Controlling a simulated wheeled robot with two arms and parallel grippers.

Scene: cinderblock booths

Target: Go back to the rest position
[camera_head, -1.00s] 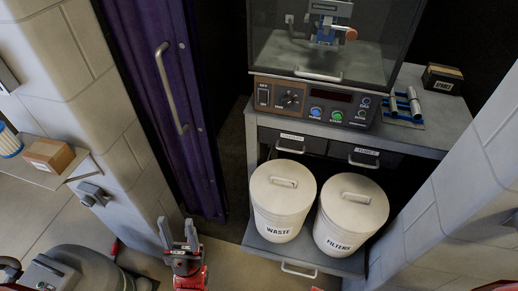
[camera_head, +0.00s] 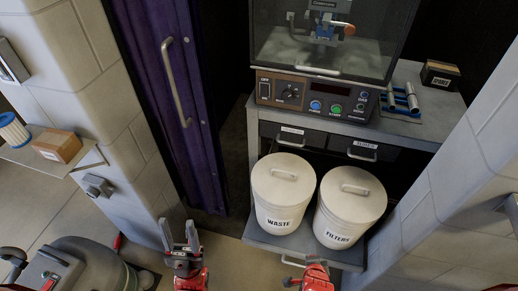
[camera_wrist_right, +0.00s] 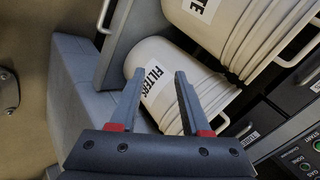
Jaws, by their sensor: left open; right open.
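My left gripper (camera_head: 180,236) is low in the head view, its two grey fingers apart with nothing between them. It stands in front of the purple door's foot, left of the bins. My right gripper (camera_head: 300,277) shows only partly at the bottom edge of the head view, below the bins. In the right wrist view my right gripper (camera_wrist_right: 157,88) has its fingers apart and empty. The bin marked FILTERS (camera_wrist_right: 165,75) shows beyond those fingers; I cannot tell the exact gap.
The WASTE bin (camera_head: 283,190) and FILTERS bin (camera_head: 348,210) stand on the low shelf (camera_head: 275,247) of a grey bench (camera_head: 443,125). A block wall (camera_head: 455,190) is on the right, a block pillar (camera_head: 110,110) and purple door (camera_head: 160,130) on the left. Floor shows at the lower left.

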